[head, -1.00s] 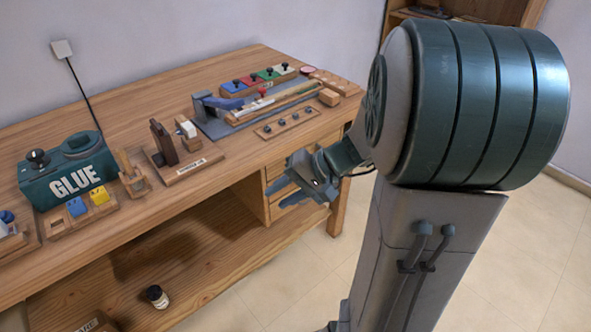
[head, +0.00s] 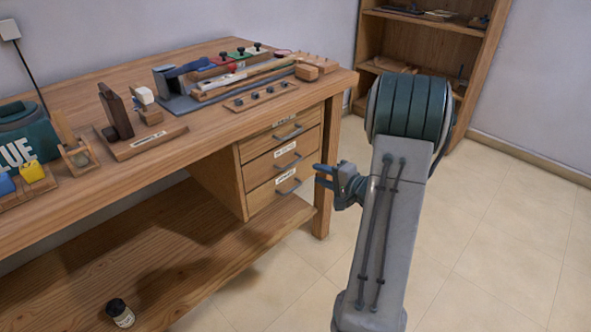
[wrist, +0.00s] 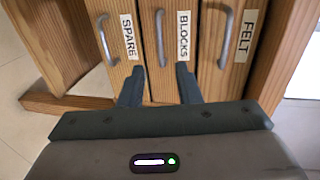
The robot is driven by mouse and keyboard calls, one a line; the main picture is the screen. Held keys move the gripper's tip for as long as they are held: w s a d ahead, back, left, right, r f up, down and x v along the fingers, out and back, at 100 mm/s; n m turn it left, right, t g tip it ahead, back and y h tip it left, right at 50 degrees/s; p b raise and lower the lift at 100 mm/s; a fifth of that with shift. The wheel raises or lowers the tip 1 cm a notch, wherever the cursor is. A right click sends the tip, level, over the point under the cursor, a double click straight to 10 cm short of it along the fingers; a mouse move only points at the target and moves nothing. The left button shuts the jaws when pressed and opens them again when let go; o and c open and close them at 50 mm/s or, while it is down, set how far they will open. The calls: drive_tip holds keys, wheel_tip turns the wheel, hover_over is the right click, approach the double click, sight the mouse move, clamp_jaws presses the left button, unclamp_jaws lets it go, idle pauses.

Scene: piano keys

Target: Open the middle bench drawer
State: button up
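The middle bench drawer (head: 262,170) is wooden with a grey bar handle (head: 289,163) and is closed. In the wrist view, which shows the drawers turned sideways, this middle drawer (wrist: 170,82) is labelled BLOCKS, and its handle (wrist: 160,38) lies ahead of the fingers. My gripper (head: 317,176) is just to the right of the drawer fronts in the head view, near the height of the lower handles. In the wrist view my gripper (wrist: 158,70) is open and empty, its two fingers apart, roughly in line with the middle handle and not touching it.
The top drawer (head: 255,147), labelled FELT (wrist: 248,35), and the bottom drawer (head: 262,198), labelled SPARE (wrist: 128,36), are closed. A bench leg (head: 327,150) stands right of the drawers. Tools crowd the benchtop (head: 185,160). The floor (head: 470,240) on the right is clear.

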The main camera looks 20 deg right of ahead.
drive_tip(key=b+x, duration=0.2)
drive_tip(key=x, duration=0.8)
drive_tip(key=shift+w+a, duration=0.15)
drive_tip(key=shift+w, duration=0.2)
drive_tip(key=shift+f, duration=0.1)
clamp_jaws()
